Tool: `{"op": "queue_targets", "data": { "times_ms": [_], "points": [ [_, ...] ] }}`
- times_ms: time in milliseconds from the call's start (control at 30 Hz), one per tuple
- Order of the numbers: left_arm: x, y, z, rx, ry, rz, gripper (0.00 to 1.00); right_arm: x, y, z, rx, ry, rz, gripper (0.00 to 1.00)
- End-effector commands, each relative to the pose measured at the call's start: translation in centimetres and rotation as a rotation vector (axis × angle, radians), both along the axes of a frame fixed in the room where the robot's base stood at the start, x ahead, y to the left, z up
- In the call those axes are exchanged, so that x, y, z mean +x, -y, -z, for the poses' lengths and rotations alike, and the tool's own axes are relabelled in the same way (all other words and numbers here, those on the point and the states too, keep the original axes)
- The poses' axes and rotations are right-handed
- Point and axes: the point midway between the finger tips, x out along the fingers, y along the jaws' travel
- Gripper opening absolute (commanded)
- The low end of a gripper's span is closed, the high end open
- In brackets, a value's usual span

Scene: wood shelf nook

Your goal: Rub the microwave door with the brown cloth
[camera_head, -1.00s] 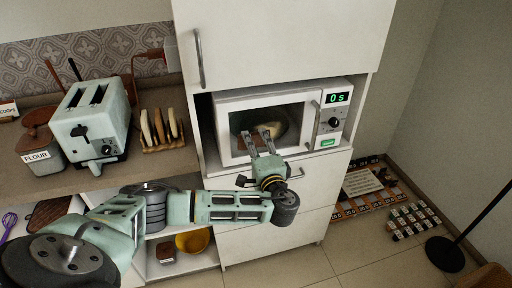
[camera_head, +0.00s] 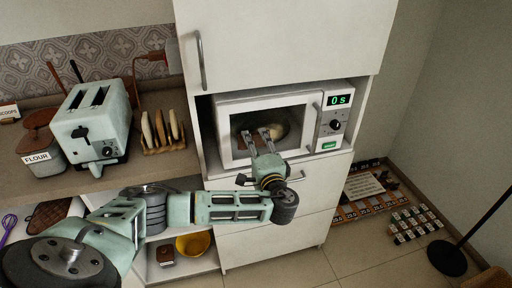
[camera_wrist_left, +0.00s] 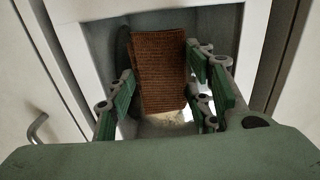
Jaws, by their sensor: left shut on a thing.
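The white microwave (camera_head: 335,105) stands in a cabinet nook, its door (camera_head: 222,143) shut, with a dark window and a handle on the right side. My left gripper (camera_head: 256,134) reaches up to the lower middle of the door window. It is shut on the brown cloth (camera_wrist_left: 158,70), a ribbed, roughly rectangular piece that stands up between the green-padded fingers in the left wrist view, in front of the window. In the head view the cloth is small and hard to make out. Whether it touches the glass I cannot tell. My right gripper is out of view.
The microwave's control panel (camera_head: 333,122) is right of the door and shows "0 s". A toaster (camera_head: 92,120), a flour jar (camera_head: 40,155) and a toast rack (camera_head: 162,135) stand on the left counter. A lamp stand (camera_head: 450,257) is on the floor at right.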

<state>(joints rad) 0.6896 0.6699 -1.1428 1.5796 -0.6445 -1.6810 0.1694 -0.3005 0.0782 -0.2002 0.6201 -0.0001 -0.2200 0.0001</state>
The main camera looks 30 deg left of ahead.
Motion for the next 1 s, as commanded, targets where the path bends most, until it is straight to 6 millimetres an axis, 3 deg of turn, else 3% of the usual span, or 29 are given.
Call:
{"op": "queue_targets", "data": {
  "times_ms": [467, 1000],
  "points": [
    [0.5, -0.5, 0.0, -0.001, 0.001, 0.0, 0.26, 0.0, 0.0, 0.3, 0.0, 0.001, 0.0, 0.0],
    [3.2, 1.8, 0.0, 0.0, 0.0, -0.001, 0.26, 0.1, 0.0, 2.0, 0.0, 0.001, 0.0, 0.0]
  ]
}}
